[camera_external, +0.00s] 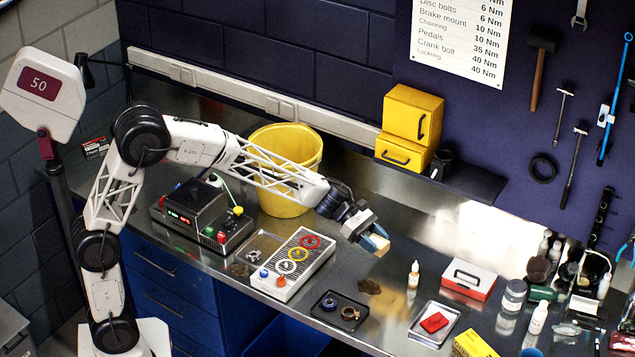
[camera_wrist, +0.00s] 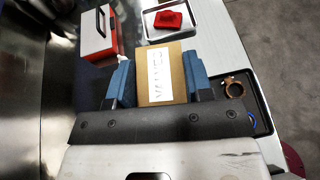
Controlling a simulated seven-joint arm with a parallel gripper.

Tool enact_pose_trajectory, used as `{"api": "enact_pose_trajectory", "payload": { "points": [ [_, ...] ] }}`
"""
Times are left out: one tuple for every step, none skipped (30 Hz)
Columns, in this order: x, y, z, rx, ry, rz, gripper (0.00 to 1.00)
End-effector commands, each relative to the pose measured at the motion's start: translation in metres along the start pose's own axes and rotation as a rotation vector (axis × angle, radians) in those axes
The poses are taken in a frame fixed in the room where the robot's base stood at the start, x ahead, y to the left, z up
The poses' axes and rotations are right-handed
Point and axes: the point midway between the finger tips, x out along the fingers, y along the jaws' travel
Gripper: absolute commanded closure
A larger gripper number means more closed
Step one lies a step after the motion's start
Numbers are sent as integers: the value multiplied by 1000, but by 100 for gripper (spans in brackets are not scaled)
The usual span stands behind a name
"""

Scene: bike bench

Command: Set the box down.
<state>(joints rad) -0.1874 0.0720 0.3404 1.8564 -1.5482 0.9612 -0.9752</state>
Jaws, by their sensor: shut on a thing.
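My gripper (camera_external: 374,240) is shut on a small tan cardboard box (camera_external: 382,251) and holds it above the metal bench (camera_external: 210,97). In the wrist view the box (camera_wrist: 177,62) sits between my gripper's two blue fingers, with a white label on its face; the lettering is hard to read. In the external view the fingers and wrist hide most of the box. The gap beneath the box is hard to judge.
Below lie a dark tray (camera_external: 325,313) with rings, a metal tray (camera_external: 415,335) with a red item (camera_external: 434,322), a dropper bottle (camera_external: 413,274) and a red-and-white case (camera_external: 468,280). A yellow bucket (camera_external: 262,140) stands behind my arm. A dark patch (camera_external: 369,286) marks otherwise bare bench.

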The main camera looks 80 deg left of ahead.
Motion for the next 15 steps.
{"api": "enact_pose_trajectory", "payload": {
  "points": [
    [-6,0,16,3,-2,2,78],
    [-9,0,21,3,-1,1,78],
    [-13,0,31,3,-1,1,78],
    [-16,0,38,3,-2,2,78],
    [-18,0,43,2,-1,1,78],
    [-21,0,50,2,-1,1,78],
    [-23,0,56,1,-1,1,78],
    [-26,0,62,2,-1,1,78],
    [-28,0,68,0,-1,1,78],
    [-30,0,72,1,-1,1,78],
    [-32,0,77,2,0,1,78],
    [-35,0,84,1,0,1,78],
    [-37,0,88,1,-1,1,78],
    [-38,0,92,1,-1,1,78],
    [-40,0,97,1,-1,1,78]
  ]
}}
